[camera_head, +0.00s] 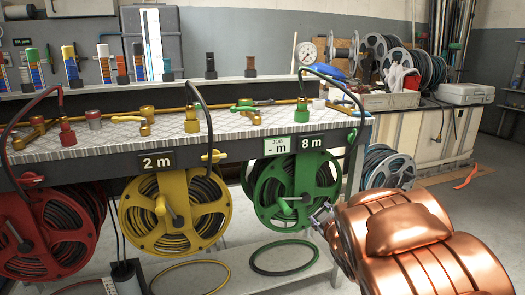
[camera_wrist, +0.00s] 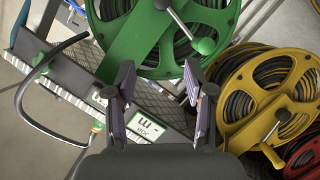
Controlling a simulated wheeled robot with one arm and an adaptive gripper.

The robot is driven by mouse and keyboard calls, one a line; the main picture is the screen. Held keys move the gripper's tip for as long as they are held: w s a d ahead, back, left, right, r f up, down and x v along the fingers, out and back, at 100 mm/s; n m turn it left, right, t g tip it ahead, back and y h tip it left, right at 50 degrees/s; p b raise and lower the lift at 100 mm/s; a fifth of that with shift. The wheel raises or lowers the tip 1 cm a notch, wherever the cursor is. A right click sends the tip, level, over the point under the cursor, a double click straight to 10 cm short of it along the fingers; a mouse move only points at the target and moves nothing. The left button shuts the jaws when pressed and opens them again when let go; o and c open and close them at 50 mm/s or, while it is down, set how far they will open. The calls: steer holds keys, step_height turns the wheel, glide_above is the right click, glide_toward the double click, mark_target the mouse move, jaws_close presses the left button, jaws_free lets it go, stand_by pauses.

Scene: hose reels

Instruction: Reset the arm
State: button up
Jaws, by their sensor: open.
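My copper-coloured arm (camera_head: 400,235) reaches in from the lower right in the head view. My gripper (camera_head: 322,214) is at its far end, just right of the green hose reel (camera_head: 290,190). In the wrist view my gripper (camera_wrist: 160,85) has its two fingers spread apart with nothing between them. The green reel (camera_wrist: 160,30) lies beyond the fingertips there, with its crank knob (camera_wrist: 206,46) to the right. I cannot tell the exact gap between the fingers and the reel.
A yellow reel (camera_head: 172,210) and a red reel (camera_head: 48,235) hang left of the green one under a bench (camera_head: 100,150) bearing valves and hoses. A hose loop (camera_head: 283,258) lies below. Cabinets (camera_head: 430,135) and more reels stand behind right. Open floor (camera_head: 480,200) shows at right.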

steer(key=s+d+r+m+g+h+p, duration=0.2)
steer(key=s+d+r+m+g+p, duration=0.15)
steer(key=s+r+p, duration=0.4)
steer(key=s+d+r+m+g+h+p, duration=0.2)
steer(key=s+r+m+g+p, duration=0.15)
steer(key=s+r+p, duration=0.45)
steer(key=s+a+r+g+y+p, duration=0.1)
steer(key=s+r+p, duration=0.4)
steer(key=s, duration=0.6)
steer(key=s+a+r+m+g+p, duration=0.1)
steer(key=s+a+r+g+p, duration=0.2)
steer(key=s, duration=0.8)
steer(key=s+a+r+m+g+y+p, duration=0.1)
steer(key=s+a+r+g+p, duration=0.1)
steer(key=s+r+g+p, duration=0.3)
steer(key=s+r+p, duration=0.4)
steer(key=s+p, duration=0.1)
steer(key=s, duration=0.1)
steer(key=shift+s+a+g+y, duration=0.15)
steer(key=shift+s+g+y, duration=0.15)
steer(key=shift+s+g, duration=0.1)
steer(key=shift+c, duration=0.3)
